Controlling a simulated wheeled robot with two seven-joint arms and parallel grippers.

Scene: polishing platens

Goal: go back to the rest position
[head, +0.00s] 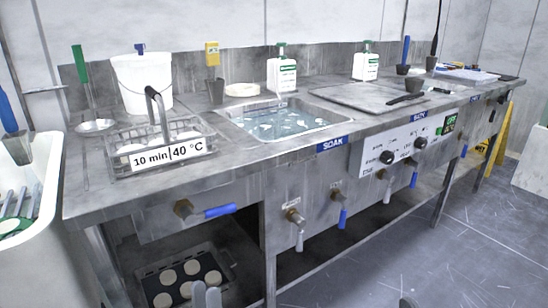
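The fingertips of my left gripper (207,296) show at the bottom edge, left of the middle. They are two light grey tips side by side, and no object shows between them. How far apart they stand is unclear. They are in front of the bench, below its top in the picture, by the tray on the low shelf. A small dark piece, perhaps the tip of my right gripper (407,302), shows at the bottom edge right of the middle. The rest of it is out of view.
A steel bench (340,155) runs across, with a sink (285,122) and a wire basket (190,135) labelled "10 min/40 °C". Blue-handled valves (220,211) stick out in front. A tray (150,282) with pale discs lies below. A white tub (45,240) stands left. Open floor lies right.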

